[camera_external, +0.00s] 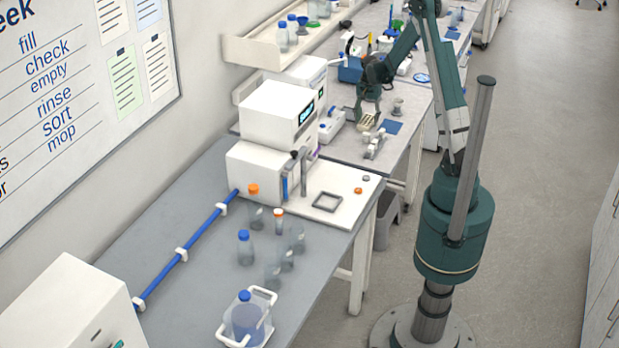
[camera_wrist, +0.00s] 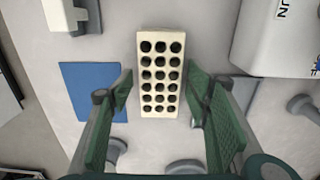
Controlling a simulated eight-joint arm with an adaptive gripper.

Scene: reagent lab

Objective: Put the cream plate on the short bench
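The cream plate (camera_wrist: 151,73), a rectangular block with rows of dark round holes, lies on a pale worktop in the middle of the wrist view. In the external view the cream plate (camera_external: 367,122) shows small, just below my gripper (camera_external: 368,107). In the wrist view my gripper (camera_wrist: 160,92) is open, with one green finger on each side of the plate's near half and gaps between fingers and plate. Its height above the plate is hard to tell. The grey bench (camera_external: 200,205) stands in the foreground; I cannot tell which bench is the short one.
A blue mat (camera_wrist: 90,88) lies left of the plate. A white device (camera_wrist: 285,45) stands to the right, and another white item (camera_wrist: 68,15) is at upper left. Bottles (camera_external: 245,248) and a square frame (camera_external: 327,201) stand nearer in the external view.

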